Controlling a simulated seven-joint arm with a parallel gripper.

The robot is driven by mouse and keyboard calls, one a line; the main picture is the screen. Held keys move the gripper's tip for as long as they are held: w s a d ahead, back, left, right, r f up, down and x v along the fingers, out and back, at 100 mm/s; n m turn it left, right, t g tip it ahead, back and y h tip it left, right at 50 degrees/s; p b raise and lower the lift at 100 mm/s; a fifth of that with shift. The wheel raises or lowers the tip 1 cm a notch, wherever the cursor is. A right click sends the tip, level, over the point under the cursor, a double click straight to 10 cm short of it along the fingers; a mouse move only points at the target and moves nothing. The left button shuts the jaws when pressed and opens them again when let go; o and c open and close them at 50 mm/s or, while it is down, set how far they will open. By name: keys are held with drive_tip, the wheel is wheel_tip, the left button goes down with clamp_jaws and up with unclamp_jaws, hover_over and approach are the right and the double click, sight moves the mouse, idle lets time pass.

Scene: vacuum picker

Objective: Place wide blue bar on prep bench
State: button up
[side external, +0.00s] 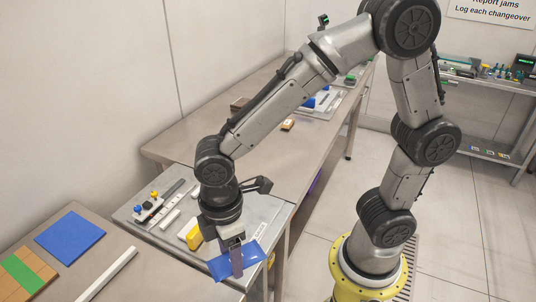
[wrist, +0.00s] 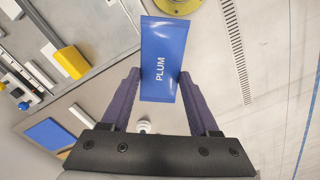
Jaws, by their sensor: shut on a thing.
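The wide blue bar (wrist: 165,45), a flat glossy blue piece marked PLUM, is between the fingers of my gripper (wrist: 160,85) in the wrist view. In the side external view my gripper (side external: 237,260) points down, shut on the blue bar (side external: 252,255), which sits slightly tilted at the near right edge of a grey-topped stand (side external: 262,217). I cannot tell the gap below it. A bench (side external: 55,283) at lower left carries a flat blue pad (side external: 70,237). A long brown bench (side external: 262,128) runs behind. I cannot tell which bench is the prep bench.
On the grey stand are a yellow block (side external: 193,235), pale bars (side external: 170,219) and small knobbed parts (side external: 150,207). The lower-left bench also has a wood-coloured panel with a green stripe (side external: 20,272) and a white strip (side external: 110,272). Bare bench top shows between the pad and strip.

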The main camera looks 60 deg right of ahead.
drive_tip(key=w+d+r+m, duration=0.4)
drive_tip(key=w+d, duration=1.2)
drive_tip(key=w, duration=0.1)
drive_tip(key=s+d+f+m, duration=0.1)
drive_tip(key=d+m, duration=0.3)
drive_tip(key=d, duration=1)
drive_tip(key=s+d+f+m, duration=0.1)
drive_tip(key=s+d+m, duration=0.15)
drive_tip(key=d, duration=1.25)
drive_tip(key=shift+m, duration=0.45)
drive_tip(key=w+d+f, duration=0.2)
drive_tip(key=w+f, duration=0.1)
drive_tip(key=w+d+f, duration=0.2)
drive_tip(key=w, duration=0.2)
drive_tip(key=w+d+f, duration=0.3)
drive_tip(key=w, duration=0.1)
drive_tip(key=shift+f, duration=0.3)
drive_tip(key=shift+w+d+f, duration=0.4)
drive_tip(key=shift+d+f, duration=0.05)
drive_tip(key=shift+f, duration=1.75)
